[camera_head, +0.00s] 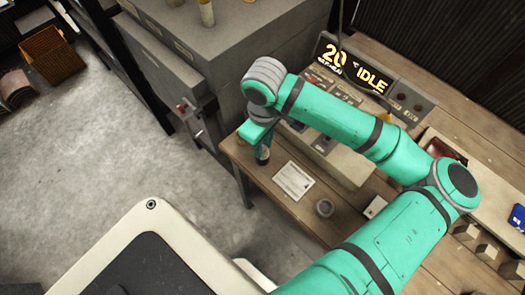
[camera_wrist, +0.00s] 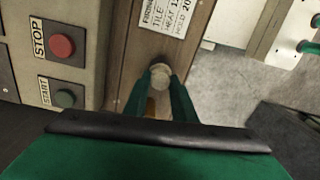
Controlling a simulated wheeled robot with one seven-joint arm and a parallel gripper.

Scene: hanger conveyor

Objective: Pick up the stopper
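A small round pale-topped piece, which looks like the stopper (camera_wrist: 160,73), shows in the wrist view on the wooden table near its edge. My gripper (camera_wrist: 160,88) points down at it. The two green fingers are apart, one on each side of the piece, with small gaps seeming to remain beside it. In the head view my gripper (camera_head: 262,154) is low over the left corner of the wooden table (camera_head: 262,178). The stopper is not clearly distinguishable there, only a dark shape at the fingertips.
A control panel with a red STOP button (camera_wrist: 61,46) and green START button (camera_wrist: 64,98) stands alongside. A display (camera_head: 355,66) reads "20" and "IDLE".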

